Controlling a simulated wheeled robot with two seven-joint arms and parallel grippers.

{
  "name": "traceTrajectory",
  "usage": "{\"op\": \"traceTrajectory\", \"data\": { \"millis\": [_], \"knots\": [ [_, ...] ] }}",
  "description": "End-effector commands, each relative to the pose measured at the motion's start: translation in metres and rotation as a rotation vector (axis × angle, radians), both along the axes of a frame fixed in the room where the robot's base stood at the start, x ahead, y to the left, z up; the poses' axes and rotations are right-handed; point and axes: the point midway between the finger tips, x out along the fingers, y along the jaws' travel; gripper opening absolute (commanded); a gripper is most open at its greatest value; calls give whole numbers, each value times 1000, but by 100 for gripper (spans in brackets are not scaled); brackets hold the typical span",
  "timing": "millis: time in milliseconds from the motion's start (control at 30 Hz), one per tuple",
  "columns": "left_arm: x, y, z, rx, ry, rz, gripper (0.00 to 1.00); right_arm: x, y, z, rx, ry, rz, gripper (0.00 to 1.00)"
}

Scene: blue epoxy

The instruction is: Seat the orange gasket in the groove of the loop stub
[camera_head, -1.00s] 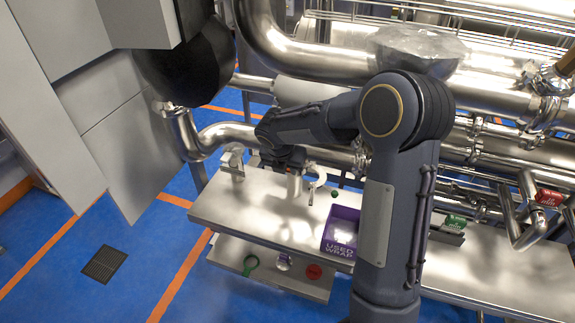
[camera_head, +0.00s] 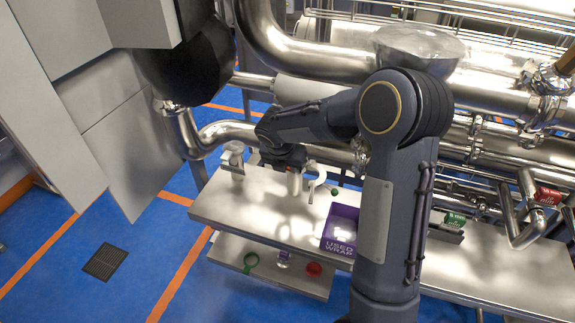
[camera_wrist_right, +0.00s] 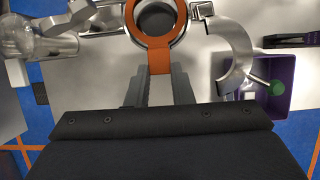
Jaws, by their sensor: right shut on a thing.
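The orange gasket (camera_wrist_right: 152,57) is a flat ring with a tab. My right gripper (camera_wrist_right: 165,78) is shut on that tab in the right wrist view. The ring overlaps the round metal stub (camera_wrist_right: 178,32), whose dark opening shows through it. I cannot tell whether the gasket lies in the groove or just above it. In the head view my right gripper (camera_head: 294,180) points down over the steel bench, and the gasket is not discernible there. My left gripper is not in view.
A curved metal clamp (camera_wrist_right: 240,55) with a green knob (camera_wrist_right: 276,88) is close at right. Beyond it is a purple bin (camera_head: 340,232). A steel fitting (camera_wrist_right: 35,45) stands at left in the wrist view. The steel bench (camera_head: 240,205) is clear at its front left.

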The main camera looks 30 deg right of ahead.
Motion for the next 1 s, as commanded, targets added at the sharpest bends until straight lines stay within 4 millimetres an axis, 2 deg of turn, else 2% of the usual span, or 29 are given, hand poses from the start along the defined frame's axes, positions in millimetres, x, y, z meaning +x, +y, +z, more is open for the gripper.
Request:
{"op": "traceTrajectory", "data": {
  "millis": [600, 1000],
  "knots": [
    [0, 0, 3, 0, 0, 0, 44, 0, 0, -1, 0, 0, 0, 0],
    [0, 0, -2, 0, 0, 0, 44, 0, 0, -9, 0, 1, 0, 0]
  ]
}}
